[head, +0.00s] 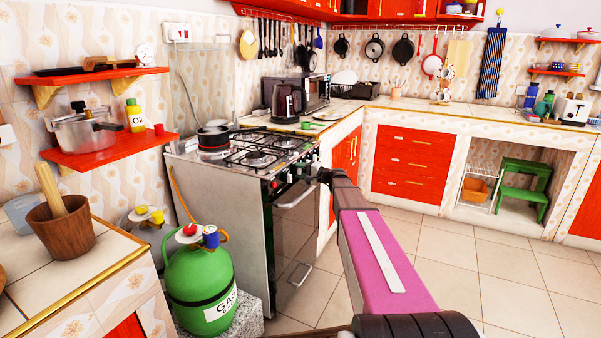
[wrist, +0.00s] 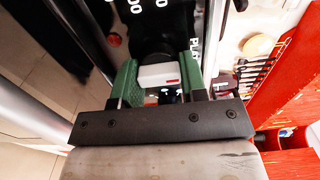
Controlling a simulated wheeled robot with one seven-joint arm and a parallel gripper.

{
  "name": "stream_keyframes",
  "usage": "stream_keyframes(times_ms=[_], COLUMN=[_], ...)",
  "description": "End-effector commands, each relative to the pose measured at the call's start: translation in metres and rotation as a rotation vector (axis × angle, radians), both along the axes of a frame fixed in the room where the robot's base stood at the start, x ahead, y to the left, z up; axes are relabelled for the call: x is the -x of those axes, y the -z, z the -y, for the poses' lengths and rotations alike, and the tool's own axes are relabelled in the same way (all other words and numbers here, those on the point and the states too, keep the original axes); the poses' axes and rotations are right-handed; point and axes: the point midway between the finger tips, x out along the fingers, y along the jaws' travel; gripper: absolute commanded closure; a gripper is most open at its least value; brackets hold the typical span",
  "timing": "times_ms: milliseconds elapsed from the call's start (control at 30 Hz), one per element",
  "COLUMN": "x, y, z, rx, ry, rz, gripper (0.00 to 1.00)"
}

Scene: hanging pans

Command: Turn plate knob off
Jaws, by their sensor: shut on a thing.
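The plate knob (wrist: 158,75) is white with a red mark, on the stove's black control panel. In the wrist view, my gripper (wrist: 158,84) has its green fingers on both sides of the knob, shut on it. White lettering that seems to begin "PLA" is beside the knob, with white numbers above it. In the head view, the stove (head: 295,240) stands at the middle left, and my arm reaches to the right part of its front panel. The knob is too small and covered to make out there.
A black pan (head: 213,139) sits on the stove top. A green gas cylinder (head: 200,275) stands to the stove's left. A counter with a kettle (head: 287,102) and a microwave (head: 312,92) is behind the stove. The tiled floor (head: 480,270) at the right is clear.

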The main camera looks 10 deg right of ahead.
Motion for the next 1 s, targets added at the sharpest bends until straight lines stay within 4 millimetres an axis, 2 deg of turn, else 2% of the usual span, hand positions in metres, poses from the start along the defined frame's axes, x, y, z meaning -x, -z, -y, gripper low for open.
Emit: stream_keyframes(times_ms=[467,500,833,1000], x=[0.001,0.001,0.002,0.014], y=[0.001,0.001,0.000,0.000], z=[0.000,0.000,0.002,0.018], rx=[0.011,0.011,0.008,0.008], ry=[0.000,0.000,0.000,0.001], rz=[0.012,0.012,0.010,0.010], gripper=[0.84,0.50,0.50,0.50])
